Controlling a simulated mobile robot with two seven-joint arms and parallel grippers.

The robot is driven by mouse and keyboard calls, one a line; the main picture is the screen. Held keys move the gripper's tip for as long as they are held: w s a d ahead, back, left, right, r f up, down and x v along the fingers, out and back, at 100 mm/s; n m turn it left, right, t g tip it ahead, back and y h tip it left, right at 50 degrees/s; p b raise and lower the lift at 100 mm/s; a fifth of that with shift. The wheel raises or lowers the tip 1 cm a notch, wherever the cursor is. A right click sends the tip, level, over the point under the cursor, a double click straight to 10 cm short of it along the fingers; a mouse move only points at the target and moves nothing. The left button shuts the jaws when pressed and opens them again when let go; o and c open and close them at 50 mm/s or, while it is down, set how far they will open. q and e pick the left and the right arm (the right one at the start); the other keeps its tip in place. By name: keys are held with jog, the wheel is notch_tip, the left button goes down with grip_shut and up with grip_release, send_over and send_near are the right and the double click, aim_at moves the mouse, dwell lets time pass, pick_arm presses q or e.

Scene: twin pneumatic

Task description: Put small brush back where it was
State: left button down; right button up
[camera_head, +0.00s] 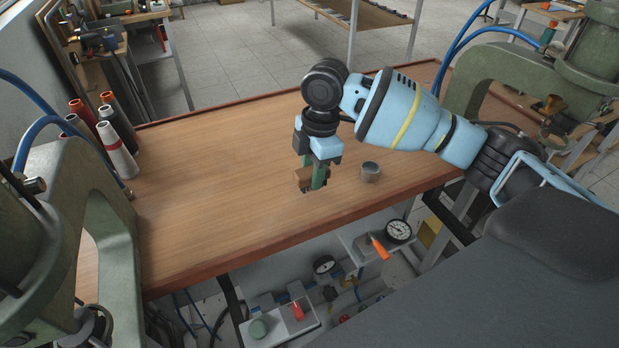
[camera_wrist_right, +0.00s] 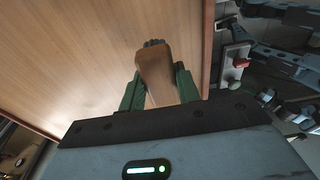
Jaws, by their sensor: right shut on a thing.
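My right gripper (camera_head: 312,178) is over the wooden bench near its front edge, with its green fingers shut on the small brush (camera_head: 306,180). The brush has a brown wooden body. In the right wrist view the small brush (camera_wrist_right: 157,75) sits between the two green fingers of the right gripper (camera_wrist_right: 160,88), with a dark tip at its far end. I cannot tell whether the brush touches the bench top. My left gripper is not in view.
Several cone-shaped bottles (camera_head: 116,150) stand at the left. Green presses (camera_head: 45,230) flank both ends. Gauges (camera_head: 398,231) and valves sit below the front edge. The bench's middle is clear.

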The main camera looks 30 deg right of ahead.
jog(key=shift+w, duration=0.2)
jog(key=shift+w, duration=0.2)
jog(key=shift+w+d+f, duration=0.1)
jog(key=shift+w+f, duration=0.1)
jog(key=shift+f, duration=1.5)
jog(key=shift+f, duration=0.15)
jog(key=o, duration=0.9)
jog(key=shift+o, duration=0.2)
jog(key=r, duration=0.4)
jog(key=d+r, duration=0.1)
jog(key=r, duration=0.7)
jog(key=shift+s+d+r+p, duration=0.1)
jog(key=shift+d+p, duration=0.1)
jog(key=shift+p, duration=0.1)
